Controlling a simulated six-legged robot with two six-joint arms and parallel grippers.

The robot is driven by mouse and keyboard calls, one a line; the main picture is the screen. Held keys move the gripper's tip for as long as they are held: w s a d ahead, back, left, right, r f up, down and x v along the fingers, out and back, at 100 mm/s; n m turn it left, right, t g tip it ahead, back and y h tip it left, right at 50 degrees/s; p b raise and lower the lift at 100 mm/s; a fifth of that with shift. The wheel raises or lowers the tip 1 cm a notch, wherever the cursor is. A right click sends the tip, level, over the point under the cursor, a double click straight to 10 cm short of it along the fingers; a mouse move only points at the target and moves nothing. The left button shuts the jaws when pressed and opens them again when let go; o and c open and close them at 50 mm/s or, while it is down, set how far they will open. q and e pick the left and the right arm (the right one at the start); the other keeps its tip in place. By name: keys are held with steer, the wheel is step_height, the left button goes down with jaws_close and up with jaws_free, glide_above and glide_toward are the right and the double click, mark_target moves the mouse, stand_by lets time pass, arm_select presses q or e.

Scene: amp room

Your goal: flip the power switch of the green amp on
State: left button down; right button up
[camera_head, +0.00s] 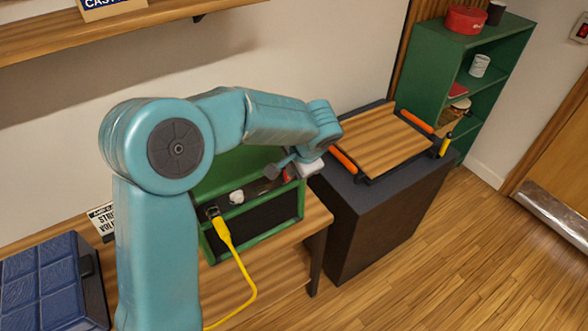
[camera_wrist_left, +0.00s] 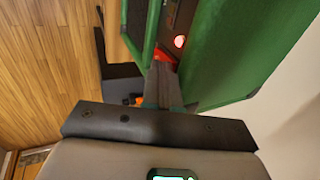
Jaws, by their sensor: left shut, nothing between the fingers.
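The green amp (camera_head: 236,172) stands on a wooden table in the head view, partly hidden by my left arm. Its green casing (camera_wrist_left: 245,50) fills the upper right of the left wrist view. A red switch (camera_wrist_left: 165,57) shows on its panel there, right at my fingertips; whether they touch it and which way it is tilted I cannot tell. A round light (camera_wrist_left: 180,41) beside it glows red and white. My left gripper (camera_wrist_left: 162,72) is shut and empty. In the head view the left gripper (camera_head: 279,168) is at the right end of the amp's panel. My right gripper is out of view.
A yellow cable (camera_head: 236,254) is plugged into the amp's left end and hangs over the table. A dark cabinet with a wooden-topped tray (camera_head: 382,138) stands to the right, with a green shelf (camera_head: 428,72) behind. A blue padded case (camera_head: 40,275) lies at lower left.

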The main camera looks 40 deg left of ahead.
arm_select(q)
steer(key=shift+r+p, duration=0.5)
steer(key=shift+r, duration=0.35)
steer(key=shift+d, duration=0.1)
